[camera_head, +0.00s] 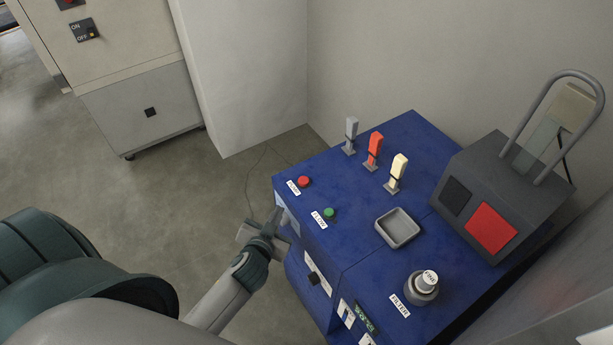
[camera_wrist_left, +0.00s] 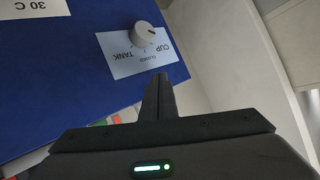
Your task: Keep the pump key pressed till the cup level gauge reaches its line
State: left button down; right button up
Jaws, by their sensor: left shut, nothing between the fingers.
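A red round button (camera_head: 303,181) and a green round button (camera_head: 328,213) stand on the blue cabinet top (camera_head: 350,262), each beside a small white label too small to read surely. I cannot tell for certain which is the pump key. I cannot make out a cup level gauge. My left gripper (camera_head: 268,228) is shut and empty beside the cabinet's left side. In the left wrist view its closed fingers (camera_wrist_left: 157,97) point at a white plate with a white knob (camera_wrist_left: 144,34), labelled CUP, CLOSED and TANK, apart from the knob. My right gripper is out of view.
Grey, red and cream levers (camera_head: 374,150) stand along the cabinet's back edge. A grey square tray (camera_head: 398,228) and a round grey knob (camera_head: 422,286) by a FILTER label sit in front. A dark box with a red panel (camera_head: 491,229) stands right. Floor at left is clear.

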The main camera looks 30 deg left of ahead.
pick_arm(q)
jog(key=w+d+r+m+t+h, duration=0.1)
jog(key=w+r+m+t+h, duration=0.2)
jog(key=r, duration=0.5)
jog(key=w+d+r+t, duration=0.1)
jog(key=w+r+t, duration=0.2)
jog(key=w+r, duration=0.35)
jog(key=d+r+m+g+h+p, duration=0.2)
jog(key=d+r+m+g+h, duration=0.1)
jog(key=d+r+m+h, duration=0.7)
jog(key=w+a+f+g+y, duration=0.2)
jog(key=a+f+g+y, duration=0.3)
jog(key=a, duration=0.6)
notch_tip(320, 180, down, 4)
jog(key=shift+r+g+y+p, duration=0.1)
jog(key=shift+g+y+p, duration=0.35)
jog(key=shift+g, duration=0.65)
